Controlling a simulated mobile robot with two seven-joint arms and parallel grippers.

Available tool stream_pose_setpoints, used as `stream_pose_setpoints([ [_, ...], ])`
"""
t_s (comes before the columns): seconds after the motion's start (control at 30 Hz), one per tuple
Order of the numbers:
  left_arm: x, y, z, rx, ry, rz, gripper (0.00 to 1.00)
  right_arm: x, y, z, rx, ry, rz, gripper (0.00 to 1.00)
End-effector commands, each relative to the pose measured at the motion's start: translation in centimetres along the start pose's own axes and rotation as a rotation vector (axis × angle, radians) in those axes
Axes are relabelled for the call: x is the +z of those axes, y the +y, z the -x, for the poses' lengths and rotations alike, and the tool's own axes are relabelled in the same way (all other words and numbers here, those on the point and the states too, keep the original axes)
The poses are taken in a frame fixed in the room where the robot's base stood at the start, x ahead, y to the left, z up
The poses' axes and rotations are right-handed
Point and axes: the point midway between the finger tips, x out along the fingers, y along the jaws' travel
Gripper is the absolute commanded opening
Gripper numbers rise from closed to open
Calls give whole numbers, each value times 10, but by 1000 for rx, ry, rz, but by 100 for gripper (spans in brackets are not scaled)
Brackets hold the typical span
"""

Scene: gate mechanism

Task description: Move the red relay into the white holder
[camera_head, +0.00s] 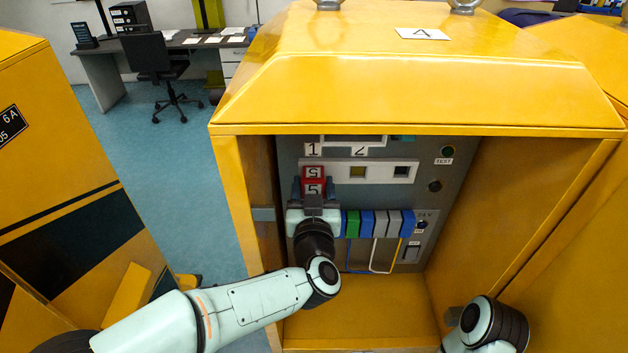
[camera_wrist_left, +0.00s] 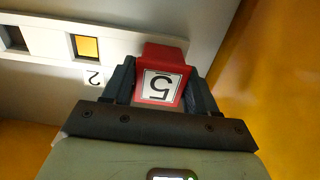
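The red relay (camera_head: 313,181), marked 5, is at the left end of the white holder (camera_head: 340,171), below the label 1. My left gripper (camera_head: 313,190) reaches up to it from below, one dark finger on each side. In the left wrist view, the relay (camera_wrist_left: 162,75) fills the space between the fingers of the left gripper (camera_wrist_left: 161,88), which looks shut on it. The holder (camera_wrist_left: 45,45) shows a yellow window beside the relay. The relay's back is hidden, so I cannot tell how deep it sits. My right gripper is not in view.
The yellow cabinet (camera_head: 420,97) encloses the panel, with side walls close on both sides. Below the holder are blue, green and grey connectors (camera_head: 381,223) with looped wires (camera_head: 383,262). A TEST button (camera_head: 447,151) is at the right. My right arm is low at the right.

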Motion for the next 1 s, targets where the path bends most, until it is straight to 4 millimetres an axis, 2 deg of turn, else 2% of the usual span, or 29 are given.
stream_pose_setpoints([
  [0.73, 0, 0, 7, 1, 1, 1, 26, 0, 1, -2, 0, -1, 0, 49],
  [1.0, 0, 1, 22, 2, 1, 1, 26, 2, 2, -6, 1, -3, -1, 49],
])
